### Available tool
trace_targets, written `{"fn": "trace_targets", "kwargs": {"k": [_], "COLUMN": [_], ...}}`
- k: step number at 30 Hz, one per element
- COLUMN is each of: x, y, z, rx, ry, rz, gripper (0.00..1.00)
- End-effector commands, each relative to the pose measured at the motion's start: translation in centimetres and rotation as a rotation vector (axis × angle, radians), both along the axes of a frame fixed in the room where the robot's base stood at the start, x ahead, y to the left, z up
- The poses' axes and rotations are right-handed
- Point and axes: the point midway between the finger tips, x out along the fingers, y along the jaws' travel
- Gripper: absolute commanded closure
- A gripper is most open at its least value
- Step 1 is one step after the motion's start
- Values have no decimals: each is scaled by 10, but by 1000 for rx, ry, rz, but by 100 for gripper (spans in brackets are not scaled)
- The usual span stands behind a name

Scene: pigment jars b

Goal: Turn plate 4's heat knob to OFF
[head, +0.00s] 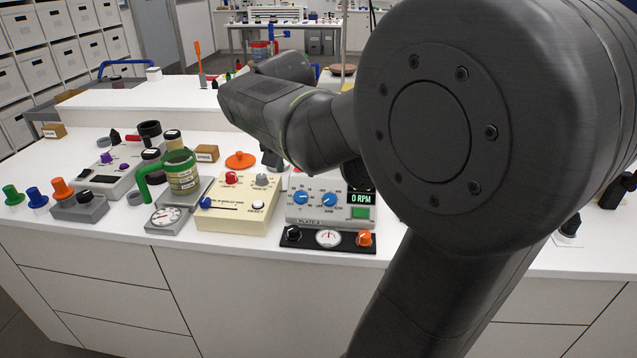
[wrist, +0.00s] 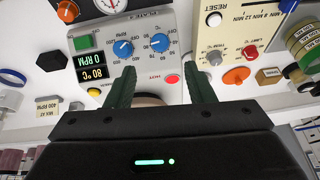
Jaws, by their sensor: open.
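Plate 4 (head: 296,215) is a grey unit on the white bench, with two blue knobs, a green button and dark displays. It also shows, turned over, in the wrist view (wrist: 187,20). There the right blue knob (wrist: 160,43) and left blue knob (wrist: 123,48) sit side by side; I cannot surely read which is heat. The displays read 0 RPM and 80 °C. A red light (wrist: 171,78) shows by the word HOT. My gripper (wrist: 161,68) is open and empty, its dark green fingers below the knobs in the picture and apart from them. My arm hides part of the unit's back in the head view.
A cream timer unit (head: 222,215) with red and grey knobs stands left of plate 4. A black strip (head: 345,240) with a gauge and orange knob lies in front. A green-handled jar (head: 181,175) and grey gauge box (head: 167,220) stand further left.

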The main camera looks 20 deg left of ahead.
Motion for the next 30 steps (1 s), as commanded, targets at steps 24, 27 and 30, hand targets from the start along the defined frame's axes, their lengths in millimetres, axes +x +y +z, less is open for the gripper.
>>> {"fn": "trace_targets", "kwargs": {"k": [24,27,30], "x": [43,43,43], "y": [13,13,13], "z": [-108,-108,-108], "rx": [0,0,0], "ry": [1,1,1], "rz": [0,0,0], "gripper": [51,51,53]}}
